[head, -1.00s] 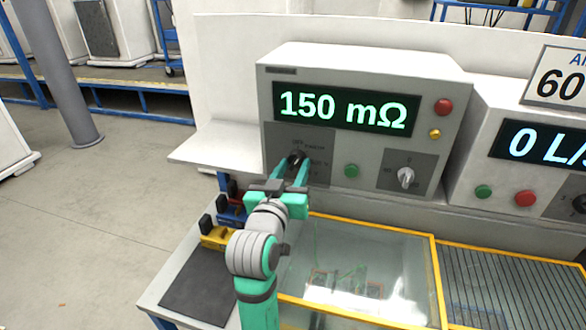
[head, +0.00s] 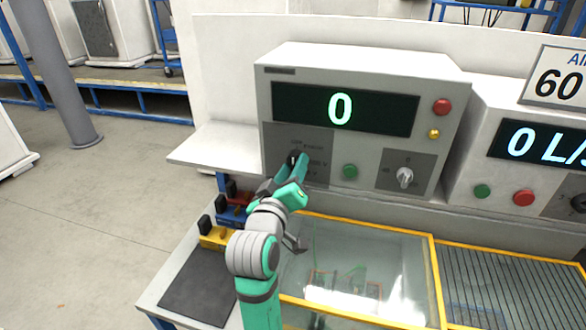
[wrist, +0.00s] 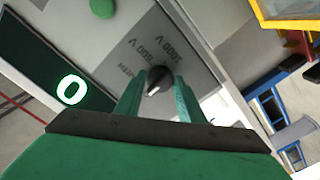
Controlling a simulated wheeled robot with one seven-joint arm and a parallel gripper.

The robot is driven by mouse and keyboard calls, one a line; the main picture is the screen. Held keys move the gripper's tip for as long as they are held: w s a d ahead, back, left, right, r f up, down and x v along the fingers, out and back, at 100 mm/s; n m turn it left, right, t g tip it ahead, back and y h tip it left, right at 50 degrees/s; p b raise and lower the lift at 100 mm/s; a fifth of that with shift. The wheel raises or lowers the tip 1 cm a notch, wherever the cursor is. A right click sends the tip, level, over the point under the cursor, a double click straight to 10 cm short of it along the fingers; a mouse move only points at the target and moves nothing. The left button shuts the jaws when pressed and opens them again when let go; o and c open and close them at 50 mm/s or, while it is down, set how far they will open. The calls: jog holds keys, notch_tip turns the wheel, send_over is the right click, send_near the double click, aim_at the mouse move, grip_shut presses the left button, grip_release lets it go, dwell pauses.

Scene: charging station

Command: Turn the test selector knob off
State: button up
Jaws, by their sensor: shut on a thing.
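The test selector knob (wrist: 157,80) is a small black knob with a light pointer, on a dark grey plate (head: 318,171) at the lower left of the tester's front. In the head view it is mostly hidden by the fingers. My gripper (wrist: 160,76) has one finger on each side of the knob and is shut on it. It also shows in the head view (head: 296,164), turned at the wrist. Labels such as 500 V and 1000 V show around the knob; the off mark is not readable. The tester display (head: 341,109) reads 0.
A green button (head: 350,172) sits right of the knob plate, with another selector knob (head: 405,177) further right. A red button (head: 443,106) and a yellow one are above. A yellow-framed clear box (head: 436,270) stands below, near my arm.

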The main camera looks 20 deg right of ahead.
jog(key=shift+d, duration=0.1)
jog(key=o, duration=1)
jog(key=shift+o, duration=0.2)
jog(key=shift+s, duration=0.1)
jog(key=v, duration=1)
jog(key=shift+s+a, duration=0.25)
